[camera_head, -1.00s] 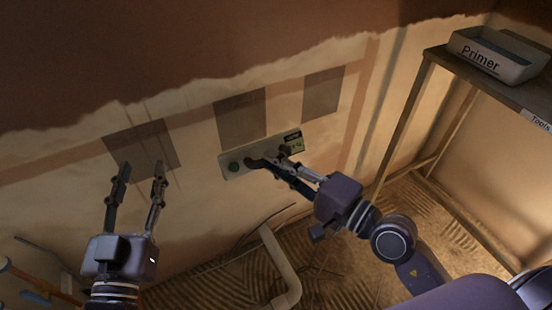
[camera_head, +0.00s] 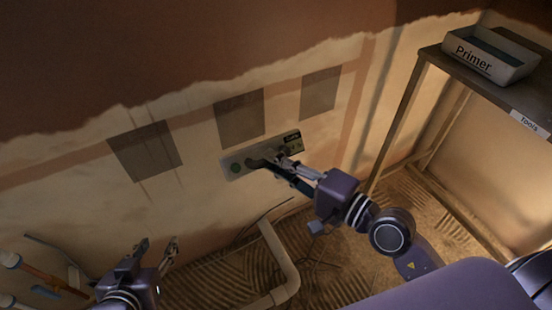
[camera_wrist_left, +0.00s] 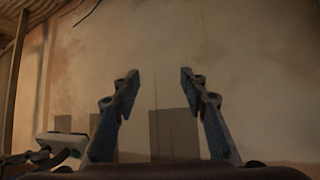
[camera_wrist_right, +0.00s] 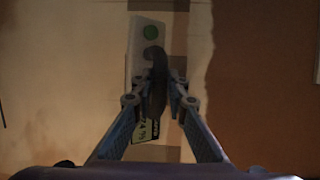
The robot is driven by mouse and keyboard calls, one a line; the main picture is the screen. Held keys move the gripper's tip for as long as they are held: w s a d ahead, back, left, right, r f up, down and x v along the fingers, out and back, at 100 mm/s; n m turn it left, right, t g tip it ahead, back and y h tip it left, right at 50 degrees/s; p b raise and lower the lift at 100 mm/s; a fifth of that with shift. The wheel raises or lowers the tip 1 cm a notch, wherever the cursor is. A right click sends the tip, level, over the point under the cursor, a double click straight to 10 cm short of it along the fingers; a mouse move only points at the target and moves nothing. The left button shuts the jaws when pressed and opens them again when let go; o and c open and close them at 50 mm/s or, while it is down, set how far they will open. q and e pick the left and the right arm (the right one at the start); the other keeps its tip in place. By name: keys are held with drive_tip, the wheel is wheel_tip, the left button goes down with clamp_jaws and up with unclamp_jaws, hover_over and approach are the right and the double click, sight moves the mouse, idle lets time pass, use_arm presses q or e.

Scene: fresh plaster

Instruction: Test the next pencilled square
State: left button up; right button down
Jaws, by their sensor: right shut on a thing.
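Three dark grey squares are on the plaster wall: a left square (camera_head: 147,150), a middle square (camera_head: 240,118) and a right square (camera_head: 320,93). A pale meter (camera_head: 236,168) with a green round spot and a small display lies along the wall at the middle square's lower edge; contact with the plaster cannot be told. My right gripper (camera_head: 272,165) is shut on the meter's dark handle, also seen in the right wrist view (camera_wrist_right: 156,85). My left gripper (camera_head: 155,246) is open and empty, below the left square; its spread fingers show in the left wrist view (camera_wrist_left: 159,85).
A shelf (camera_head: 487,98) at the right holds a tray marked Primer (camera_head: 490,58) and a Tools label (camera_head: 529,122). A pale pipe (camera_head: 281,262) rises from the ridged floor below the meter. Pipes and tools lie at the lower left. The wall before the left square is clear.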

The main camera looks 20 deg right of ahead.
use_arm(q)
drive_tip(key=s+a+f+g+y+p, duration=0.1)
drive_tip(key=s+a+f+g, duration=0.1)
drive_tip(key=s+f+g, duration=0.2)
drive_tip(key=s+f, duration=0.1)
drive_tip(key=s, duration=0.2)
drive_tip(key=shift+s+a, duration=0.3)
drive_tip(key=shift+s, duration=0.05)
use_arm(e)
drive_tip(key=shift+s+r, duration=0.15)
drive_tip(key=shift+r, duration=0.1)
idle(0.9)
